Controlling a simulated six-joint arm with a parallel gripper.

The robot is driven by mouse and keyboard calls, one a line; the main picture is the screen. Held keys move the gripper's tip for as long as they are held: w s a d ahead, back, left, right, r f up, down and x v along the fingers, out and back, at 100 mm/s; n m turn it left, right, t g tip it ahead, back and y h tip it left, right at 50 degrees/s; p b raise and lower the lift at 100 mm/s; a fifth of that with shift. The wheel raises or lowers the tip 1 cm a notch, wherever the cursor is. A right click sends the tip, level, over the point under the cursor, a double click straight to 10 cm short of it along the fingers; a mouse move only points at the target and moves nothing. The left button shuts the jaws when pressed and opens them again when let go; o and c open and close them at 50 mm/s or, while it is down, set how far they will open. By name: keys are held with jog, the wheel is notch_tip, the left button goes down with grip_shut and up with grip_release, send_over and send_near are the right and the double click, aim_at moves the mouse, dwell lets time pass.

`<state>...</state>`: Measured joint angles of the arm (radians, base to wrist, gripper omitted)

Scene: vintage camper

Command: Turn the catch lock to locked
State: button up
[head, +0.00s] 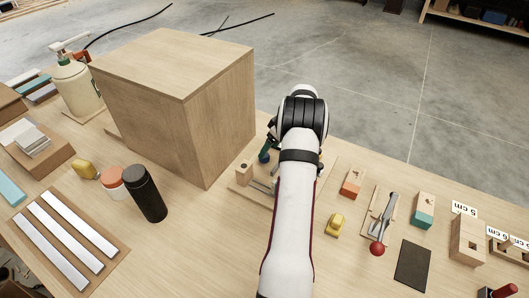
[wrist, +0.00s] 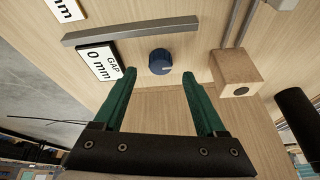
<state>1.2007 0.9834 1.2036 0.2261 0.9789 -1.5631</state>
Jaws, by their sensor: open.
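In the wrist view, a round dark blue knob (wrist: 160,62) stands on a light wooden surface. It may be part of the catch lock, but I cannot tell, and I see no locked or unlocked marking. My gripper (wrist: 159,76) has two green fingers, spread apart with nothing between them. The knob shows just beyond the fingertips, roughly centred between them; I cannot tell the distance. In the head view, my white arm hides most of this area and the gripper. A wooden board (head: 241,190) shows around it.
A grey metal bar (wrist: 130,32) and a "GAP 0 mm" label (wrist: 101,61) lie near the knob. A wooden block with a hole (wrist: 236,72) stands to its right. A large wooden box (head: 190,100) stands left of my arm. A red-knobbed lever (head: 378,247) is at right.

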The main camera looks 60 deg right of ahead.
jog(key=x, duration=0.4)
grip_shut()
dwell(0.4)
